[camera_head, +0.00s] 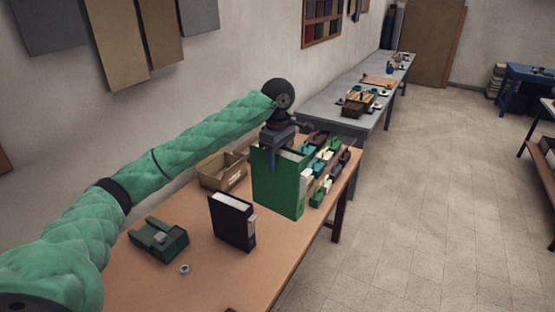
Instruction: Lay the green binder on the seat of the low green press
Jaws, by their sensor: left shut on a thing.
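The green binder (279,188) is upright in the middle of the head view, over the brown table. My left gripper (272,155) is shut on its top edge from above. I cannot tell how far its bottom is from the table top. The low green press (160,240) stands on the table at the lower left, left of the binder and nearer to me. A small grey part shows on the press. My right gripper is not in view.
A black binder (232,222) stands upright between press and green binder. A small pale ring (184,269) lies in front of the press. An open cardboard box (222,171) sits by the wall. Several small coloured items (318,196) crowd the table's far end. The front table top (215,280) is mostly bare.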

